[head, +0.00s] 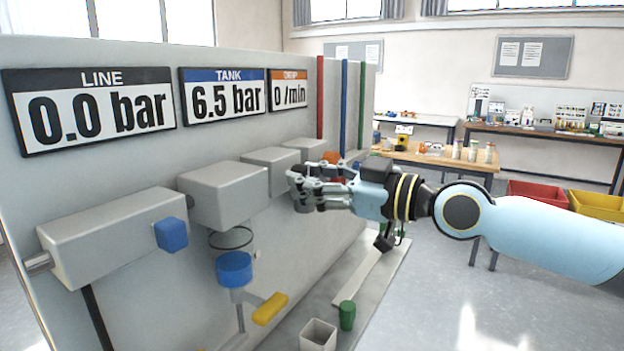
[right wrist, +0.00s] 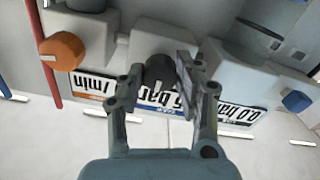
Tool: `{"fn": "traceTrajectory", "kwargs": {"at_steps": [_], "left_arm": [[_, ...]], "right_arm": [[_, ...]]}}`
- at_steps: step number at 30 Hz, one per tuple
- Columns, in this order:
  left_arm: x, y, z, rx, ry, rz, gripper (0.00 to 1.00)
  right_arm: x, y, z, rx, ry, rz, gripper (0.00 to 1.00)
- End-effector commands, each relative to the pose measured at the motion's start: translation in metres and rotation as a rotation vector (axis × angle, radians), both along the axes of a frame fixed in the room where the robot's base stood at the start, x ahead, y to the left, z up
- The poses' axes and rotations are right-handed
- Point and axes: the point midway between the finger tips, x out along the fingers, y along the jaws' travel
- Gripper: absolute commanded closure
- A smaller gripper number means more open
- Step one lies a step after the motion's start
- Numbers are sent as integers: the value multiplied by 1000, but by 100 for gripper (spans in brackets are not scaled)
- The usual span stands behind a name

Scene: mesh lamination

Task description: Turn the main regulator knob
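The right wrist view shows a black round knob (right wrist: 157,72) with a white pointer mark on the front of a grey box; no label shows which knob is the main regulator. My right gripper (right wrist: 160,82) is open, with its fingers on either side of this knob. The right-hand finger is very close to the knob; I cannot tell if it touches. In the head view my right gripper (head: 300,188) reaches the panel from the right and largely hides the knob. My left gripper is out of view.
The grey panel carries displays reading LINE 0.0 bar (head: 92,112), TANK 6.5 bar (head: 225,95) and 0 /min (head: 289,92). An orange knob (right wrist: 62,52) sits beside the black one. Blue knobs (head: 171,234) (head: 234,268) and a yellow lever (head: 270,308) are further left.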

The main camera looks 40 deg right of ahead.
Motion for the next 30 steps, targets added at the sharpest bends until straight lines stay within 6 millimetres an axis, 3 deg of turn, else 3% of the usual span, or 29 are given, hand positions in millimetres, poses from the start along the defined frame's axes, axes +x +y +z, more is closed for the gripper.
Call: {"fn": "traceTrajectory", "kwargs": {"at_steps": [1,6,17,30], "left_arm": [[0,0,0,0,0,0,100],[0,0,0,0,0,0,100],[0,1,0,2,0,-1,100],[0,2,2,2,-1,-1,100]], "right_arm": [[0,0,0,0,0,0,78],[0,0,0,0,0,0,99],[0,0,0,62,27,0,99],[0,0,-1,389,162,0,99]]}}
